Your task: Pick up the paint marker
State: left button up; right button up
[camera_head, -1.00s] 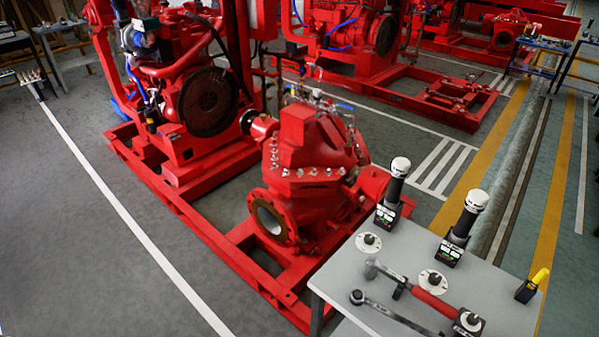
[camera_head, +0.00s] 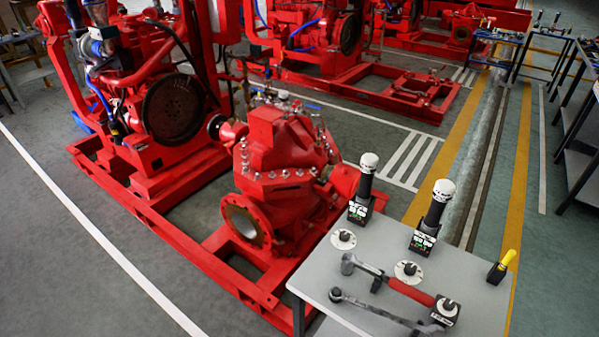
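A small yellow item (camera_head: 509,257), which looks like the paint marker, stands tilted in a black holder (camera_head: 496,273). The holder is near the right edge of the grey table (camera_head: 465,290) at the lower right. Only the yellow upper part shows; the rest is hidden in the holder. Neither of my grippers is in view.
The table also carries two black cylinders with white caps (camera_head: 363,185) (camera_head: 437,213), a red-handled hammer (camera_head: 390,283), a ratchet wrench (camera_head: 375,312) and white discs (camera_head: 343,239). A red pumpset (camera_head: 275,165) stands close on the left. Grey floor lies right of the table.

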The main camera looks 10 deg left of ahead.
aim_at(511, 253)
jog(key=l+z, duration=0.85)
jog(key=l, duration=0.2)
jog(key=i+l+z, duration=0.15)
jog(key=l+z, duration=0.25)
jog(key=l, duration=0.1)
